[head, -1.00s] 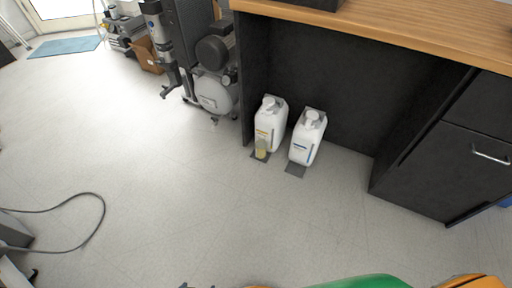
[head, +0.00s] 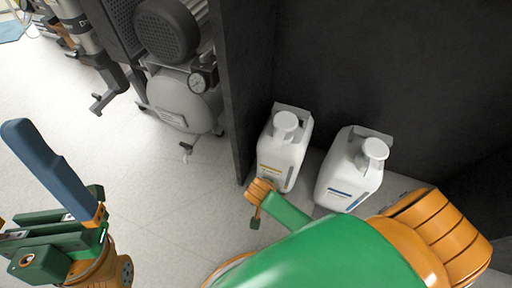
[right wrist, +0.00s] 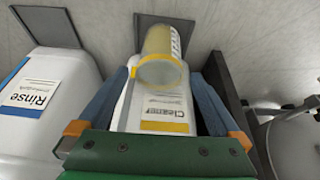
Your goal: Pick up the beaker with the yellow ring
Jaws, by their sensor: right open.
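The beaker with the yellow ring (right wrist: 163,55) shows in the right wrist view, in front of the white Cleaner bottle (right wrist: 155,115). My right gripper (right wrist: 160,76) is open, with one blue finger to each side of the beaker and bottle; I see no contact with the beaker. In the head view my green and orange right arm covers the floor in front of the bottles, and I cannot make out the beaker there. My left gripper (head: 48,165) is at the left of the head view, apart from everything; its jaw gap is not clear.
The Rinse bottle (head: 350,170) stands right of the Cleaner bottle (head: 284,150) in the head view, under the black desk. A dark desk panel (head: 245,90) is close left of the Cleaner bottle. A compressor (head: 185,95) stands beyond it.

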